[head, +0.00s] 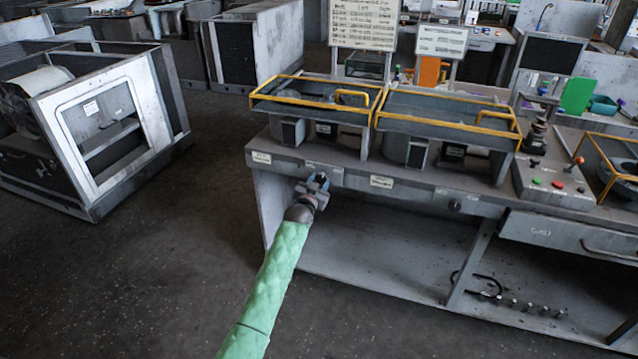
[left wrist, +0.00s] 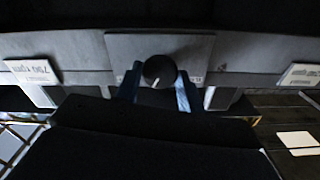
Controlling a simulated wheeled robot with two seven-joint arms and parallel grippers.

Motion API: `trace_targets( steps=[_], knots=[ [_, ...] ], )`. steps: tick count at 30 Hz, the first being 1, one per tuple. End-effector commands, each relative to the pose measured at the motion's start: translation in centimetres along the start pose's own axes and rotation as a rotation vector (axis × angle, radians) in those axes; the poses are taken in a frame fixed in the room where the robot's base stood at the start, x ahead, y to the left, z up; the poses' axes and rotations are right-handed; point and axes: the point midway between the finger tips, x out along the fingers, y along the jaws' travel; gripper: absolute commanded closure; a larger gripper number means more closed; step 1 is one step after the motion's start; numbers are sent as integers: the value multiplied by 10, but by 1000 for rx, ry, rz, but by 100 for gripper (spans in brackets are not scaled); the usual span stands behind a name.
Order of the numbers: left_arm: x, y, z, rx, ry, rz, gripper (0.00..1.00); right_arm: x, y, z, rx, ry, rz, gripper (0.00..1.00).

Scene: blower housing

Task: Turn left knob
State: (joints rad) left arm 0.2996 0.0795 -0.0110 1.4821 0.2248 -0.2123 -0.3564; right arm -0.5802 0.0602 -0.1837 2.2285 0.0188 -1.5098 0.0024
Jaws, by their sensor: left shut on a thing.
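The left knob (left wrist: 159,71) is a round black knob with a short white mark, on the grey front panel in the left wrist view. My left gripper (left wrist: 160,88) has its two blue fingers on either side of the knob and is shut on it. In the head view my left gripper (head: 317,183) is at the bench's front edge near its left end, at the end of the green-sleeved arm, and it hides the knob there. A second black knob (head: 455,205) shows farther right on the same front edge. My right gripper is not in view.
The grey bench (head: 345,183) carries two yellow-railed trays (head: 318,100) and a control box (head: 545,183) with buttons. A drawer (head: 570,236) sits at the right, and the shelf below is mostly bare. A blower housing (head: 95,125) stands at the left, with open floor between.

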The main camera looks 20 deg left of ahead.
Motion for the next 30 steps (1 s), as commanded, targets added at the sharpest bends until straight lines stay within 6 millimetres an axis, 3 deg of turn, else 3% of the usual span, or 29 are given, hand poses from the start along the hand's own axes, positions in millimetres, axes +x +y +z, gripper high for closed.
trace_targets(
  steps=[12, 23, 24, 27, 30],
  knots=[
    [0, 0, 0, -402, 0, 0, 84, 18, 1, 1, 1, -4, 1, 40],
    [0, 0, 0, -445, 0, 0, 84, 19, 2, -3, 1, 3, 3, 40],
    [0, 0, 0, -445, 0, 0, 59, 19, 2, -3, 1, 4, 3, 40],
    [0, 0, 0, -444, 0, 0, 40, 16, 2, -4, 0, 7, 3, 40],
    [0, 0, 0, -444, 0, 0, 40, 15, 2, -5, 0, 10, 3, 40]
  ],
)
